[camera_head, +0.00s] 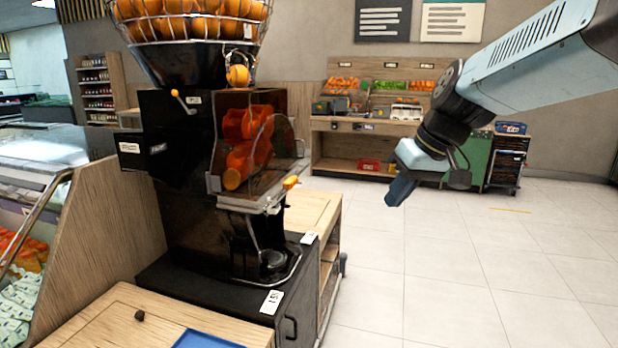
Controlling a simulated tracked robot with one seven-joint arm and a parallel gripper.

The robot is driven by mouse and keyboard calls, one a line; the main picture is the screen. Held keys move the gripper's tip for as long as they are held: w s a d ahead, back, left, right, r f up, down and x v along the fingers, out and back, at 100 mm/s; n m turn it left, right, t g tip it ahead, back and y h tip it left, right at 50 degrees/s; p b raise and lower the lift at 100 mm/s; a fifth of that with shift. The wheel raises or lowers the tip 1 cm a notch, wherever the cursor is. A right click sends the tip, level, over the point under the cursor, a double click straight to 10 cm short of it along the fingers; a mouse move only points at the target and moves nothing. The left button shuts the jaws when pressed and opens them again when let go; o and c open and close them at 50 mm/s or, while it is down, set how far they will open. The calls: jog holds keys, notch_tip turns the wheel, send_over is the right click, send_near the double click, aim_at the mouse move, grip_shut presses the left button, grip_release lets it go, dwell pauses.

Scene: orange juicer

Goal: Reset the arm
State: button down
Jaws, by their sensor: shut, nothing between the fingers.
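My gripper (401,190) hangs at the end of my arm (510,66), which reaches in from the upper right. Its fingers are together and point down and to the left, with nothing seen between them. It is in free air to the right of the orange juicer (180,200) and touches nothing. The juicer is tall and black, with a wire basket of oranges (200,20) on top and a clear front cover (262,160) over orange-red pressing drums (245,140). One orange (238,76) sits below the basket.
The juicer stands on a black cabinet (230,305) beside wooden counters (312,212). A produce stand (350,145) and stacked crates (507,155) are behind. The tiled floor (450,270) at right is clear.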

jog(key=s+d+f+m+t+h, duration=0.1)
jog(key=s+d+m+h, duration=0.1)
jog(key=s, duration=0.4)
jog(key=s+d+f+m+t+h, duration=0.1)
jog(key=s+d+m+h, duration=0.1)
jog(key=s+d, duration=0.3)
jog(key=shift+s+f, duration=0.2)
jog(key=shift+s, duration=0.25)
